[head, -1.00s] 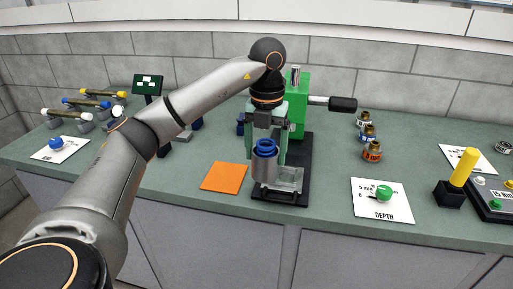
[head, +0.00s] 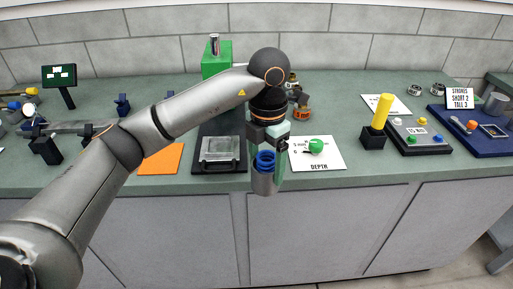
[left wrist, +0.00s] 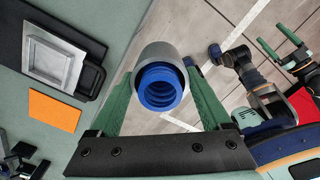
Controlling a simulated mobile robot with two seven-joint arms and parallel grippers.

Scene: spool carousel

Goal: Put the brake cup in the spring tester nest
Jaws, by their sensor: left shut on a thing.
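The brake cup, a grey cylinder (head: 263,184) with a blue ribbed insert, is upright in my left gripper (head: 266,168). In the left wrist view, my left gripper (left wrist: 160,88) has a green finger on each side of the cup (left wrist: 158,55), and the blue insert shows at its mouth. The cup hangs in front of the bench edge, clear of any surface. I cannot tell the spring tester nest for certain; a dark blue fixture (head: 462,143) with a strokes sign stands at the far right. My right gripper (left wrist: 281,44) shows in the left wrist view, fingers apart and empty.
A black base with a clear plate (head: 220,150) and an orange mat (head: 160,158) lie left of the gripper. A DEPTH card (head: 328,161) with a green knob is just right. A yellow lever (head: 382,110) stands by a button box (head: 418,136). The bench edge is below.

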